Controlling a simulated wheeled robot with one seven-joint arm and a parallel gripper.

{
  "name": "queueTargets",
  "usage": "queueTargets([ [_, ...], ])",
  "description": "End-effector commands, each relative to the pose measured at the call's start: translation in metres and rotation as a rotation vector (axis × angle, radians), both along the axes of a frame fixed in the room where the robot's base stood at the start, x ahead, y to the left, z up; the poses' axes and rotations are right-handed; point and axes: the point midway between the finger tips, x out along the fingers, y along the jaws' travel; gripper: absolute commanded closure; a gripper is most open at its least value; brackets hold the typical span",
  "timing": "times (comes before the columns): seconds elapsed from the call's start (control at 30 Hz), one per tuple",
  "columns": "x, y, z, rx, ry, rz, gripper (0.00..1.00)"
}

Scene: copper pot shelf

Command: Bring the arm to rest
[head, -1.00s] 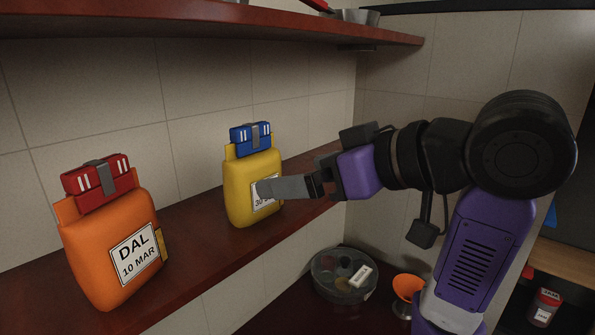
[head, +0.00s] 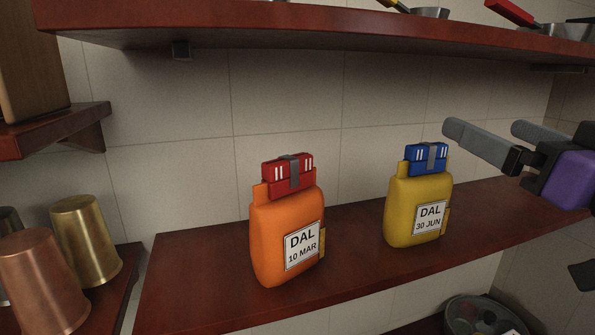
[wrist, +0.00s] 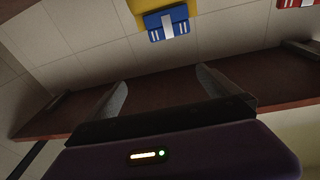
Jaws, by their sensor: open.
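My gripper (head: 500,138) is at the right of the head view, with its two grey fingers apart and nothing between them. It is to the right of the yellow bag (head: 412,205), clear of it. The yellow bag is labelled DAL 30 JUN and has a blue clip (head: 427,158) on top. In the wrist view, the open fingers (wrist: 160,95) point toward the shelf, with the blue clip (wrist: 168,22) beyond them. Most of my arm is outside the head view.
An orange bag (head: 275,235) with a red clip (head: 288,174) stands left on the same red-brown shelf (head: 190,280). An upper shelf (head: 250,30) runs above. Metal cups (head: 85,240) stand at far left. A round container (head: 480,318) is low at right.

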Motion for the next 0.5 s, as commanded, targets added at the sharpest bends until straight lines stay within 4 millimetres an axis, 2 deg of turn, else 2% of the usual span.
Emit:
queueTargets([
  [0.03,0.002,-0.004,-0.012,0.036,-0.029,-0.017,0.00],
  [0.17,0.003,-0.018,-0.036,0.108,-0.110,-0.075,0.00],
  [0.27,0.000,-0.026,-0.063,0.151,-0.152,-0.121,0.00],
  [0.5,-0.022,-0.035,-0.139,0.200,-0.201,-0.230,0.00],
])
